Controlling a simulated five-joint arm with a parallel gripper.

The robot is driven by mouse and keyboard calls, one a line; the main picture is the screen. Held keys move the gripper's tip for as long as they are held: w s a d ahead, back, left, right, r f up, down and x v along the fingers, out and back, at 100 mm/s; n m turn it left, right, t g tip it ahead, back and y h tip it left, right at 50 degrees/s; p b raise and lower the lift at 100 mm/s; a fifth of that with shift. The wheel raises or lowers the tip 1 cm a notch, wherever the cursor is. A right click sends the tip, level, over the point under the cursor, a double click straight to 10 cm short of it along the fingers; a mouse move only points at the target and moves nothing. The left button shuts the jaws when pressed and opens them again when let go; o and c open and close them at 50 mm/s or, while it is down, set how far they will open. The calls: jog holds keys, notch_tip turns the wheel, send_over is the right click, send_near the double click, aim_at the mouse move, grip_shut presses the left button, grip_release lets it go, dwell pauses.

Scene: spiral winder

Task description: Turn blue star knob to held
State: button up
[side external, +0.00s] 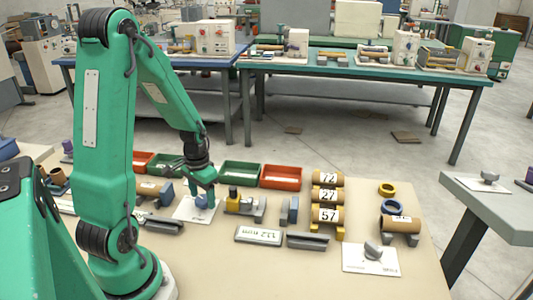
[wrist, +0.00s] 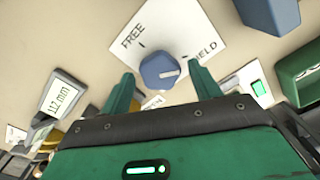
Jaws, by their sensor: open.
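The blue star knob (wrist: 160,71) sits on a white plate (wrist: 185,28) marked FREE and HELD, the latter partly hidden by a finger. A light mark on the knob's face lies toward its right side, on the HELD side. My gripper (wrist: 161,76) is open, with one finger on each side of the knob and a visible gap on both sides. In the side view my gripper (side external: 203,188) points down over the knob (side external: 201,201) and its plate (side external: 184,212).
A yellow and grey fixture (side external: 243,202) stands close right of the plate. Green (side external: 239,173) and red (side external: 281,177) bins stand behind. Numbered brown rolls (side external: 327,195), a 112 mm display (side external: 258,236) and another knob plate (side external: 370,259) lie to the right. The front right tabletop is mostly clear.

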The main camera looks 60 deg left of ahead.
aim_at(203, 198)
jog(key=shift+r, duration=3.75)
jog(key=s+d+r+m+t, duration=0.1)
jog(key=d+r+t, duration=0.1)
jog(key=d+r, duration=0.5)
jog(key=s+d+r+m+t, duration=0.1)
jog(key=s+d+r+t, duration=0.1)
jog(key=d+r, duration=0.5)
jog(key=d+t, duration=0.1)
jog(key=d, duration=0.4)
jog(key=shift+r+m+t, duration=0.3)
jog(key=shift+m, duration=0.1)
